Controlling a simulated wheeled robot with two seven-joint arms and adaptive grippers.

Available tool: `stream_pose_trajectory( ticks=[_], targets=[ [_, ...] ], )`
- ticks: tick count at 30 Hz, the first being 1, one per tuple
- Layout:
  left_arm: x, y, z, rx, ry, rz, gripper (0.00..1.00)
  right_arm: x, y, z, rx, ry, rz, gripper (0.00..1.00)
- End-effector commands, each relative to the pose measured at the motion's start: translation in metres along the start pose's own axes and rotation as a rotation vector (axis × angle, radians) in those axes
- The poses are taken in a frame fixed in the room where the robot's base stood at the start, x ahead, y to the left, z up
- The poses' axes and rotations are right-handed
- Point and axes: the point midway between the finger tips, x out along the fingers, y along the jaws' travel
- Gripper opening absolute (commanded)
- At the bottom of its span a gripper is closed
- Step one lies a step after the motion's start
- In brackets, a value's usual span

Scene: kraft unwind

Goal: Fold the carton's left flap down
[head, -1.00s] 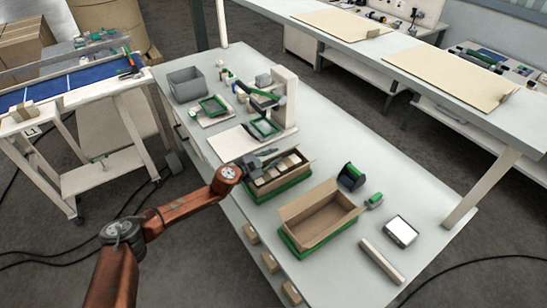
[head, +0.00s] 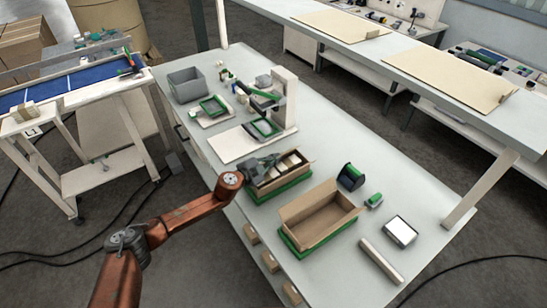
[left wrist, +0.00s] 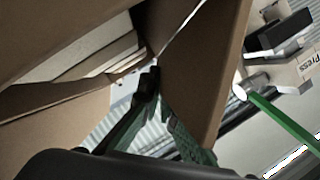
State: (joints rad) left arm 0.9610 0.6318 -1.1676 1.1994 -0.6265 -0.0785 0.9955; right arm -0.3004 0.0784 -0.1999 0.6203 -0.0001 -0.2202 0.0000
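The packed carton (head: 281,181) stands upright in a green tray (head: 283,190) on the bench, with several pale boxes (head: 290,161) inside and its top open. My left gripper (head: 268,160) is at its left end, over the rim. In the left wrist view the left gripper (left wrist: 153,82) has its dark and green fingers drawn together at the tips, close against brown cardboard panels (left wrist: 205,60). I cannot tell if cardboard is pinched between them. The left flap is largely hidden by the gripper in the head view. My right gripper is not in view.
An empty open carton (head: 318,217) stands in front of the packed one. A green-and-black tape dispenser (head: 351,176), a tablet (head: 400,231) and a roll (head: 382,260) lie to the right. A white press (head: 284,98) and a grey bin (head: 187,84) stand behind.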

Motion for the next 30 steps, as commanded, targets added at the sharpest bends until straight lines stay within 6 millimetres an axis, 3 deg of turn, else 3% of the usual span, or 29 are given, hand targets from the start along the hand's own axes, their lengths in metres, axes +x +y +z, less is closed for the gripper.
stream_pose_trajectory(
  ticks=[15,23,30],
  targets=[
    [0.0,0.0059,0.0001,0.098,0.0,-0.039,0.0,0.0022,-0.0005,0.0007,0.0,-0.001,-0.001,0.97],
    [0.0,0.0055,0.0001,0.097,-0.001,-0.04,0.2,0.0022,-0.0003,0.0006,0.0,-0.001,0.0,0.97],
    [-0.0002,0.005,0.0002,0.097,-0.001,-0.04,0.2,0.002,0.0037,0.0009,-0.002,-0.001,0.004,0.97]
  ],
)
